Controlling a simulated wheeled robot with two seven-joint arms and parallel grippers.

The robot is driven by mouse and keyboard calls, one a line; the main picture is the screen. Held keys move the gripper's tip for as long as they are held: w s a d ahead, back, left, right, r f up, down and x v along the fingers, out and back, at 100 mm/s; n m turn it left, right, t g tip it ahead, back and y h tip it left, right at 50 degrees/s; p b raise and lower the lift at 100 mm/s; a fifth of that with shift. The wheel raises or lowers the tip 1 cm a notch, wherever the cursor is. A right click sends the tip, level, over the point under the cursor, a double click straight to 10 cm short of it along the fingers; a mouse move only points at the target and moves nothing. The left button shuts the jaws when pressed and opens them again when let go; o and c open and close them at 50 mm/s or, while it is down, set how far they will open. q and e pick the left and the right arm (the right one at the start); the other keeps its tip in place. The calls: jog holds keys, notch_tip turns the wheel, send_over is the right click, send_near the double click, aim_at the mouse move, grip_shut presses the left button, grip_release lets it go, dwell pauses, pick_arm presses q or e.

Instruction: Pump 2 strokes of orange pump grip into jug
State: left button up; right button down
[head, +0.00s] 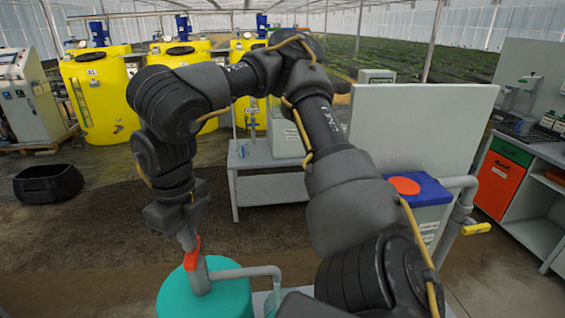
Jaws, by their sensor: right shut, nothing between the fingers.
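The orange pump grip (192,254) stands tilted on top of a grey pump body above a teal round drum (222,299) at the bottom of the head view. A grey spout pipe (247,272) runs from the pump to the right and bends down. My right gripper (187,238) points down just above the orange grip, shut with nothing held. Whether it touches the grip I cannot tell. I cannot make out a jug; the area under the spout is cut off by the frame and my arm. My left gripper is not in view.
A blue-topped box with a red round lid (405,186) and a pipe with a yellow valve handle (476,229) stand to the right. A grey table (270,190) is behind my arm. A black tub (48,184) sits on the left floor. Yellow tanks (100,95) stand behind.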

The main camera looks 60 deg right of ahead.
jog(key=shift+f, duration=0.25)
jog(key=shift+r, duration=0.1)
jog(key=shift+r+p, duration=2.4)
jog(key=shift+r, duration=0.35)
jog(key=shift+f, duration=0.25)
jog(key=shift+f+b, duration=1.8)
jog(key=shift+f, duration=0.85)
jog(key=shift+r, duration=0.1)
